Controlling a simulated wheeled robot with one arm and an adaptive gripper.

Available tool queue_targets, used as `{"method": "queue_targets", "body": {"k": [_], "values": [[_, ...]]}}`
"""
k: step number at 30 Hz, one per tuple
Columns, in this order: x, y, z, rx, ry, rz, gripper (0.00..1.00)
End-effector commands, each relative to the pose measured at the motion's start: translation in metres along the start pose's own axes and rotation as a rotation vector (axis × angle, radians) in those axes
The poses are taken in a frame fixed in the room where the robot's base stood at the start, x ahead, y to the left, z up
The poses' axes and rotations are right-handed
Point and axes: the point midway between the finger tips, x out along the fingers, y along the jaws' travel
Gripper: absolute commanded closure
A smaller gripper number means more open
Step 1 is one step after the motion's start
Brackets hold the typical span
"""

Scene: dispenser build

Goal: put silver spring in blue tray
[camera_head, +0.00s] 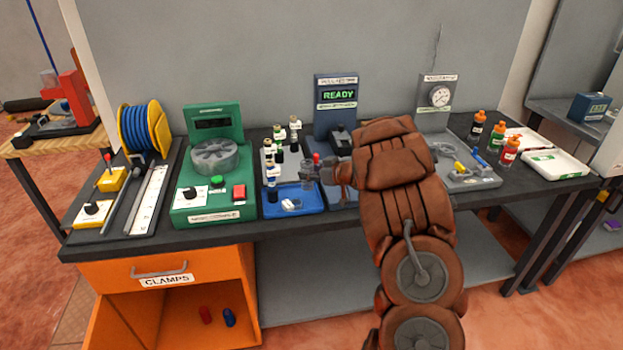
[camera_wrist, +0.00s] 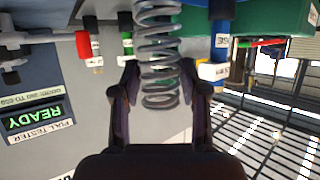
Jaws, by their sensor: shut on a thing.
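The silver spring (camera_wrist: 160,55) is an open grey coil standing between the two dark fingers in the wrist view. My gripper (camera_wrist: 163,92) is shut on it. In the head view my gripper (camera_head: 325,172) is at the right side above the blue tray (camera_head: 312,203), and the small grey spring (camera_head: 307,173) shows at its tip, partly blurred against the things behind. The blue tray lies on the bench and holds a small white thing (camera_head: 290,204). I cannot tell exactly how high the spring is above the tray.
Several small vials (camera_head: 280,140) stand behind and left of the tray. A green machine (camera_head: 210,165) with a round drum is at the left. The tester with a READY screen (camera_head: 338,95) stands behind my gripper. Several orange-capped bottles (camera_head: 497,135) stand at the right.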

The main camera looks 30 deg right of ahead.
Motion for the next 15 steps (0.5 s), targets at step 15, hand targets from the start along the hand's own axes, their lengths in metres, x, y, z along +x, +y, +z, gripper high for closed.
{"method": "queue_targets", "body": {"k": [15], "values": [[0.014, 0.003, 0.031, 0.001, 0.001, 0.0, 0.94]]}}
